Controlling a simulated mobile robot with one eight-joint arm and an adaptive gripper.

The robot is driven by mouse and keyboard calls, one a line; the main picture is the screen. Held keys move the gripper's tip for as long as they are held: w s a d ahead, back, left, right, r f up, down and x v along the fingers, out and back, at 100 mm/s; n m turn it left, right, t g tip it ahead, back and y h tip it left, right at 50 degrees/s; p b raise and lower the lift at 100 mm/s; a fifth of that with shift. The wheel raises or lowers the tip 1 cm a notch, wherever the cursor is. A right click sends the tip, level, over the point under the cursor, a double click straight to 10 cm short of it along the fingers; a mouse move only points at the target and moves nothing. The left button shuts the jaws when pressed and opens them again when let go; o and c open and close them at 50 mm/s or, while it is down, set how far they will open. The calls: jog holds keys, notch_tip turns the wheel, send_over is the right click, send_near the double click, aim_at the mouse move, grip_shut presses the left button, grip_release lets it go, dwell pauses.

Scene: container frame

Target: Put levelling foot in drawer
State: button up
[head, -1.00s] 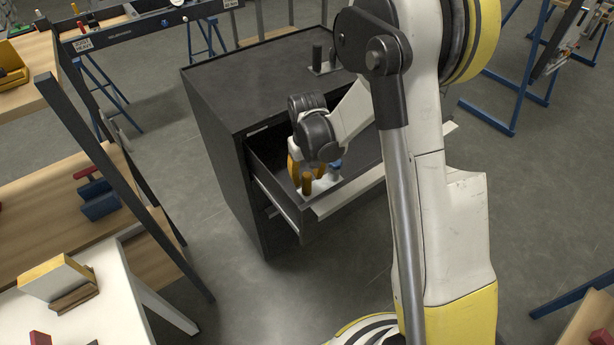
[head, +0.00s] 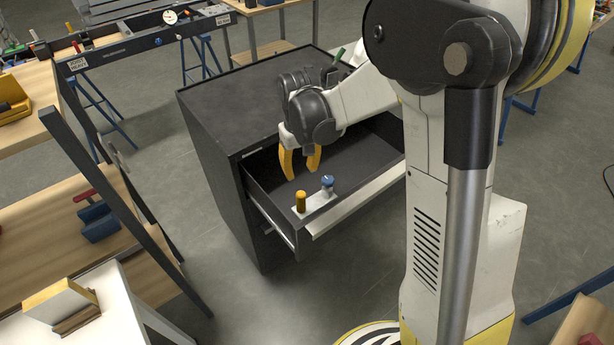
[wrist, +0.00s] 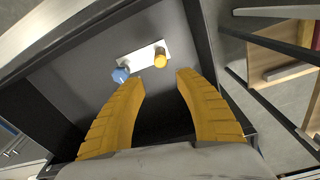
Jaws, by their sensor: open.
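The cabinet's top drawer (head: 339,218) is pulled open. A pale plate carrying an orange cylinder (head: 301,201) and a blue knob-like piece (head: 327,184) is inside, near its front left corner. In the wrist view the plate (wrist: 143,57) is near the drawer wall, with the orange cylinder (wrist: 160,60) and the blue piece (wrist: 120,75) at its ends. I cannot tell which part is called the levelling foot. My gripper (head: 300,167) is open and empty over the drawer, behind the plate and apart from it. Its yellow fingers (wrist: 159,80) frame bare drawer floor.
The dark cabinet top (head: 245,95) is clear at left; my arm hides its right back part, where a green tip (head: 340,54) shows. A wooden shelf rack (head: 70,215) stands to the left. A white table (head: 100,310) is at front left.

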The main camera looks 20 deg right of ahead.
jog(key=s+r+t, duration=0.3)
jog(key=s+r, duration=0.4)
jog(key=s, duration=0.2)
jog(key=s+r+m+t, duration=0.1)
jog(key=s+r+t, duration=0.2)
jog(key=s+r, duration=0.4)
jog(key=s, duration=0.3)
jog(key=shift+s+r, duration=0.15)
jog(key=shift+r, duration=0.1)
